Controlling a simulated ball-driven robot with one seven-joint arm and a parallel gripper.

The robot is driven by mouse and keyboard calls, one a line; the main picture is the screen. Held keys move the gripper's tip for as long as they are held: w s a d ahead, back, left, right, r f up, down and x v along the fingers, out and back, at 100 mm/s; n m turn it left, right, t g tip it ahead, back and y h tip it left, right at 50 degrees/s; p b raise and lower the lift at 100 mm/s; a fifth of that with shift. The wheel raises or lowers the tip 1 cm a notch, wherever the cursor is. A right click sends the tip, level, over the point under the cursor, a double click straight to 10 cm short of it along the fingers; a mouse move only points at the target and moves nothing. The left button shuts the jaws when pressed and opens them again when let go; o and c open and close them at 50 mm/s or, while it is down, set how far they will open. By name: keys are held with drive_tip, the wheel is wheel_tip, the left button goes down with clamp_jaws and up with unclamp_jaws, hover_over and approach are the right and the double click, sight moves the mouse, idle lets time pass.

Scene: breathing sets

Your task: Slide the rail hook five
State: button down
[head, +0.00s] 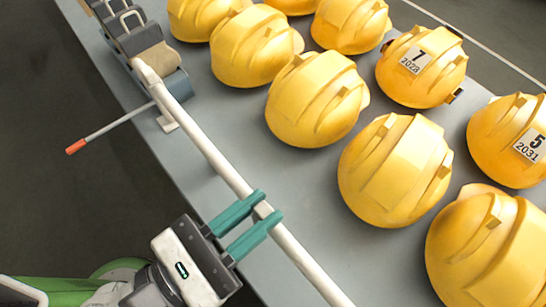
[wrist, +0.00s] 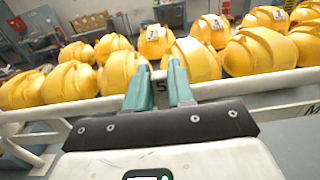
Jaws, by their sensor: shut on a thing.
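My gripper (head: 268,206) is at the white rail (head: 212,157) along the table's near edge, its two teal fingers reaching over it. It is shut on a small pale piece (head: 263,209) on the rail, mostly hidden by the fingers.
Several yellow helmets (head: 397,170) stand on the grey table (head: 225,120) just beyond the rail; one bears a label with 5 and 2031 (head: 530,145). A rod with an orange tip (head: 76,147) juts out on the left, near grey gear (head: 140,40). The floor at left is clear.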

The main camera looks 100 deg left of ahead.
drive_tip(key=c, duration=1)
unclamp_jaws()
drive_tip(key=shift+o, duration=0.2)
drive_tip(key=shift+s, duration=0.1)
drive_tip(key=b+v, duration=0.2)
drive_tip(key=v, duration=0.8)
drive_tip(key=shift+s+d+b, duration=0.2)
drive_tip(key=shift+d+b, duration=0.1)
drive_tip(key=shift+b, duration=0.1)
drive_tip(key=shift+d, duration=0.1)
